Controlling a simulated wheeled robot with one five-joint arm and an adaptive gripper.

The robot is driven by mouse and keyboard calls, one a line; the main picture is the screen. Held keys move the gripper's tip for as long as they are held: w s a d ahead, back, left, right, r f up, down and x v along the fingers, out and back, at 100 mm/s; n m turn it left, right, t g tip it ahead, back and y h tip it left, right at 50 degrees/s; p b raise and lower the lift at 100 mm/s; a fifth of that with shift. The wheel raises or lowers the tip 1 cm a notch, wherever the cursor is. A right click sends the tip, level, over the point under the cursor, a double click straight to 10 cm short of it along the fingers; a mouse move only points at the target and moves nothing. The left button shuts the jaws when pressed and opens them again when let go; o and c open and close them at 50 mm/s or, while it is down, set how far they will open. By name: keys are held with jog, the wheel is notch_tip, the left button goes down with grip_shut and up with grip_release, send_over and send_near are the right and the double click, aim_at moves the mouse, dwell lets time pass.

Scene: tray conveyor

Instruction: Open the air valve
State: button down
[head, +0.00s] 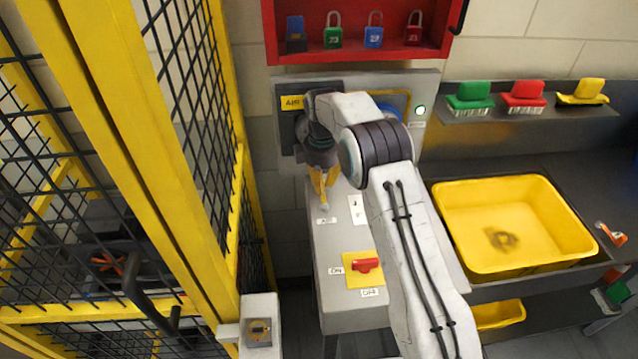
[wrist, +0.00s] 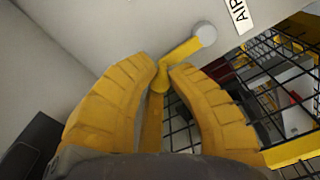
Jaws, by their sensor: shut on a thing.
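The air valve is a yellow lever with a pale grey round end (wrist: 204,34), beside a white label reading AIR (wrist: 238,15) in the wrist view. My gripper (wrist: 165,72) is shut on the lever near its bend, one yellow finger on each side. The lever slants up and right from between the fingertips. In the head view my gripper (head: 322,186) points down at the top of the grey cabinet (head: 340,318), and the lever's grey end (head: 324,207) shows just below the fingertips. My fingers hide most of the lever there.
A red switch (head: 366,265) on a yellow plate sits lower on the cabinet. A yellow mesh fence (head: 165,130) stands close on the left. A red lock cabinet (head: 365,60) hangs above. A yellow basin (head: 515,222) lies to the right.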

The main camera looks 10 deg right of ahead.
jog(key=shift+d+f, duration=0.1)
jog(key=shift+f, duration=0.05)
jog(key=shift+s, duration=0.1)
jog(key=c, duration=1.2)
grip_release()
jog(key=shift+r, duration=0.2)
jog(key=shift+r, duration=5.9)
